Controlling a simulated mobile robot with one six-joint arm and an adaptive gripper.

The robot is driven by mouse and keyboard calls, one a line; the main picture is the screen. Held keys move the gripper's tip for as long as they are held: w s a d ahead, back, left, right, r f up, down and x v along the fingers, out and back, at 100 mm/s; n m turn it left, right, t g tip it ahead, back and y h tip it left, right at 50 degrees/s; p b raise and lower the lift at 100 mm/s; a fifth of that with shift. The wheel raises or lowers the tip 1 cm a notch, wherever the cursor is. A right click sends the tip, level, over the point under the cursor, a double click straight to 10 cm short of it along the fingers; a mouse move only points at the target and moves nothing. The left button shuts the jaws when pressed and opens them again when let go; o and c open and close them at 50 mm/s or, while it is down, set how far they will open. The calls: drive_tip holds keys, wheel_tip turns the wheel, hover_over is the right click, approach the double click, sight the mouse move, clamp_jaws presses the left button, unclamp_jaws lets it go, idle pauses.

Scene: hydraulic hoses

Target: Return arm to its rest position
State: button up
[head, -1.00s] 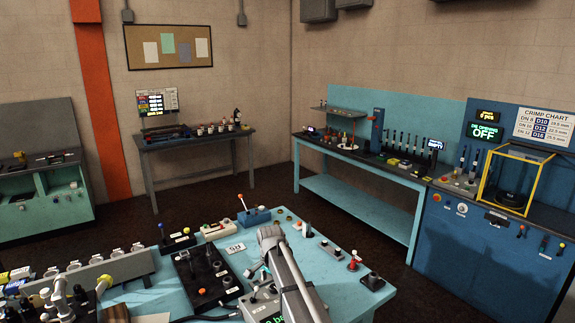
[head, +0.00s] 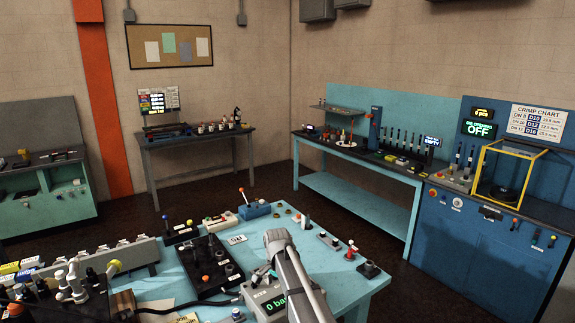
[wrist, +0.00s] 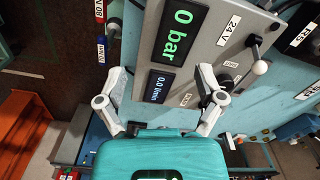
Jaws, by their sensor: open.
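My arm (head: 293,275) rises over the front bench in the head view, bent at its upper end. My gripper is not clearly visible there. In the wrist view my gripper (wrist: 161,75) is open, its two pale fingers spread wide with nothing between them. Beyond the fingers is a grey control box (wrist: 205,45) with a "0 bar" display (wrist: 182,30), a flow display and a lever knob. The same box (head: 268,300) stands on the bench in the head view, partly covered by my arm.
The teal front bench (head: 335,280) carries a black lever panel (head: 210,265), a blue lever block (head: 254,210) and hose fittings (head: 75,283) at left. A tool bench (head: 360,200) and a crimping machine (head: 503,175) stand at right. Dark floor lies open between the benches.

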drive_tip(key=s+d+f+n+b, duration=0.4)
drive_tip(key=s+d, duration=0.6)
drive_tip(key=s, duration=0.2)
drive_tip(key=s+d+f+n+b, duration=0.3)
drive_tip(key=s+d+f+b, duration=0.2)
drive_tip(key=s+d, duration=0.5)
drive_tip(key=shift+s+d+n, duration=0.2)
drive_tip(key=shift+s+n, duration=0.2)
drive_tip(key=shift+s, duration=0.55)
